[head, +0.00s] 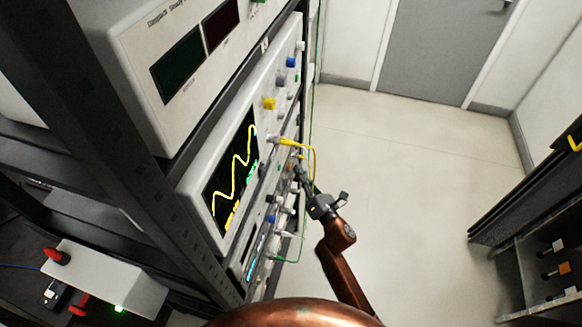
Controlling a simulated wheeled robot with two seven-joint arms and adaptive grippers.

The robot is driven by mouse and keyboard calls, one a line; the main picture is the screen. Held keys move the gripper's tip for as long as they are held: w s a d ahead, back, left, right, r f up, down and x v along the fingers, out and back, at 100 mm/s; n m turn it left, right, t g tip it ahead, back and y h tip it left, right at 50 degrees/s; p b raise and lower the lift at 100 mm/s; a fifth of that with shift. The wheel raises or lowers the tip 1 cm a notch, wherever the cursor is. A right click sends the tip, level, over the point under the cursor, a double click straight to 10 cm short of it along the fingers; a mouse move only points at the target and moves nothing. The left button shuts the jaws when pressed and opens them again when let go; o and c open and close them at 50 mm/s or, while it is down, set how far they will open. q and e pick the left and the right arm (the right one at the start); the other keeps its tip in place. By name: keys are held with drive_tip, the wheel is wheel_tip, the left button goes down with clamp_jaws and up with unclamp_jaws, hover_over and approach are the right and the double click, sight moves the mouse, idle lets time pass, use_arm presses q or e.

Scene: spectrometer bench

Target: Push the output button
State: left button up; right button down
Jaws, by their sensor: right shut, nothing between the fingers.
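My right gripper (300,171) is dark, on a copper-coloured arm, and shut with nothing in it. Its fingertips are at the front of the lower instrument (262,235) in the rack, close to or touching the panel; I cannot tell which. That panel is seen at a steep angle, with small buttons, knobs and a blue lit display. I cannot make out which control is the output button; the gripper may hide part of the panel. My left gripper is not in view.
An oscilloscope (190,190) with a yellow trace sits above the lower instrument. Yellow (313,150) and green (303,235) cables hang in front of the panels near my gripper. A dark rack post (100,130) stands at left. Open floor (420,170) lies to the right.

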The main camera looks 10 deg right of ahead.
drive_tip(key=shift+s+d, duration=0.35)
drive_tip(key=shift+d, duration=0.45)
drive_tip(key=shift+s+d, duration=0.3)
drive_tip(key=shift+d, duration=0.5)
drive_tip(key=shift+s+d, duration=0.35)
drive_tip(key=shift+d, duration=0.45)
